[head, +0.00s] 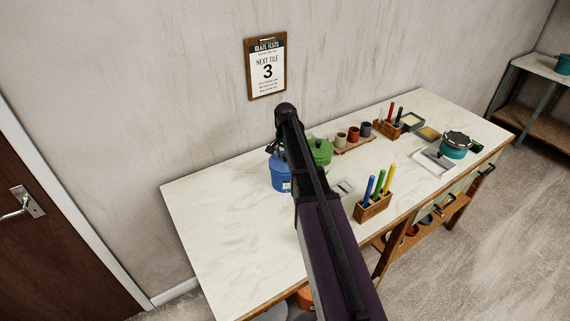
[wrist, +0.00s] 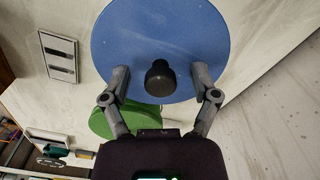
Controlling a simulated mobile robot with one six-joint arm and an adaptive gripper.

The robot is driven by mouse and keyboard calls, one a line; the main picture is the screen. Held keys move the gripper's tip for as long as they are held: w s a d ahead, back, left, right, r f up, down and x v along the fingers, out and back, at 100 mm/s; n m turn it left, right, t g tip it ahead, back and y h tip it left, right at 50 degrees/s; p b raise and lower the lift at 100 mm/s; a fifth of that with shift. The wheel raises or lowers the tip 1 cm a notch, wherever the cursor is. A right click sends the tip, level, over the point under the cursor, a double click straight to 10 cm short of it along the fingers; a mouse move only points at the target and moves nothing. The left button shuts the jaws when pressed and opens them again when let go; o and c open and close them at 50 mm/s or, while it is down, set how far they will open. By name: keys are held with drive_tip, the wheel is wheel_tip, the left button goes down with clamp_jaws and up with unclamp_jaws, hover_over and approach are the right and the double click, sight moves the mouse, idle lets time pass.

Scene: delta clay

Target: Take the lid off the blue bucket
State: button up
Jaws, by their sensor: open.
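The blue bucket (head: 281,180) stands on the table, partly hidden by my arm in the head view. In the wrist view its round blue lid (wrist: 150,35) with a black knob (wrist: 160,77) fills the upper middle. The lid covers the bucket. My gripper (wrist: 158,82) is open, with one finger on each side of the knob and gaps between the fingers and the knob. I cannot tell how high the fingertips are over the lid. My gripper is mostly hidden behind my arm in the head view.
A green pot (head: 320,150) stands close beside the bucket, also under my gripper in the wrist view (wrist: 125,118). A wooden pen holder (head: 373,206), small cups (head: 353,134) and a teal pot (head: 453,152) are further right. The table's left part (head: 220,215) is clear.

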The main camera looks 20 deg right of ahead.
idle(0.3)
clamp_jaws()
drive_tip(key=shift+r, duration=0.1)
idle(0.4)
wheel_tip(320, 180, up, 4)
drive_tip(key=p, duration=0.4)
drive_tip(key=shift+s, duration=0.1)
drive_tip(key=s+a, duration=0.3)
drive_tip(key=s, duration=0.4)
drive_tip(key=s+a+p, duration=0.1)
drive_tip(key=s+a, duration=0.3)
drive_tip(key=s, duration=0.3)
drive_tip(key=shift+s+r, duration=0.15)
drive_tip(key=shift+r, duration=0.25)
